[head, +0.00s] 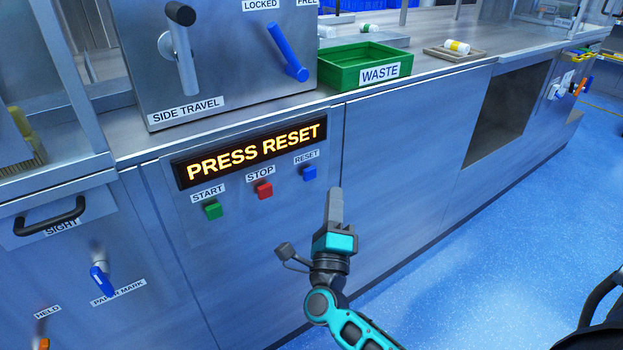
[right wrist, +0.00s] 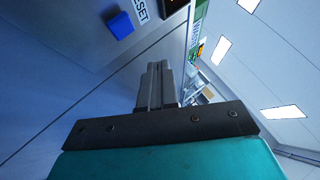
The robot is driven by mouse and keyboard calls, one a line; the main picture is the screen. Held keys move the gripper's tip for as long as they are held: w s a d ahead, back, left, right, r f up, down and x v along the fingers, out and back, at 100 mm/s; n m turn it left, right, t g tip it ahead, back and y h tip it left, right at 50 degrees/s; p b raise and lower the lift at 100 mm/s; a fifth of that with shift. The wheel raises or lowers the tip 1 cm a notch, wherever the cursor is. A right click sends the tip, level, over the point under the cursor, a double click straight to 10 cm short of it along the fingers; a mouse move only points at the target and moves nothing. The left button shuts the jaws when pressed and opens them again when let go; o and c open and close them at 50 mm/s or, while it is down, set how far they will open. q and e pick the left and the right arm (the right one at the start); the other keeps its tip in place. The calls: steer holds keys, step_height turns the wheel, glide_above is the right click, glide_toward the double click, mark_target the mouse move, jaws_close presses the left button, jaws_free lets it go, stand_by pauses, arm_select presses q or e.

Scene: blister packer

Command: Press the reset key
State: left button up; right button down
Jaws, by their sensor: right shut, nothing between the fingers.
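The blue reset key (head: 309,173) sits on the machine's front panel under the label RESET, right of the red stop key (head: 264,190) and the green start key (head: 213,210). A lit display (head: 252,150) above them reads PRESS RESET. My right gripper (head: 336,192) is shut and empty, its fingertips a little right of and below the reset key in the head view, apart from it. In the right wrist view the reset key (right wrist: 120,25) shows at the upper left, beyond and left of the shut fingers (right wrist: 158,68). My left gripper is not in view.
A green waste bin (head: 349,78) stands on the counter at the upper right. Levers, including SIDE TRAVEL (head: 184,60) and a blue one (head: 288,53), stick out above the display. A drawer handle (head: 50,216) and lower blue knob (head: 101,281) protrude at left. Open floor (head: 480,270) lies right.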

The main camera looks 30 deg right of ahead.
mark_target(310, 174)
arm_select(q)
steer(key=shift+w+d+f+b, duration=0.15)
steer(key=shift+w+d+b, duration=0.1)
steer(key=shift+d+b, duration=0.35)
arm_select(e)
steer(key=w, duration=0.4)
steer(key=shift+w+a, duration=0.2)
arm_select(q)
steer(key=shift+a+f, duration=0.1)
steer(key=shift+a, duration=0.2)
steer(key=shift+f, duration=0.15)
arm_select(e)
steer(key=shift+w, duration=0.15)
stand_by(0.8)
arm_select(q)
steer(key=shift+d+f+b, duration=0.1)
steer(key=shift+b, duration=0.25)
arm_select(e)
steer(key=shift+w, duration=0.25)
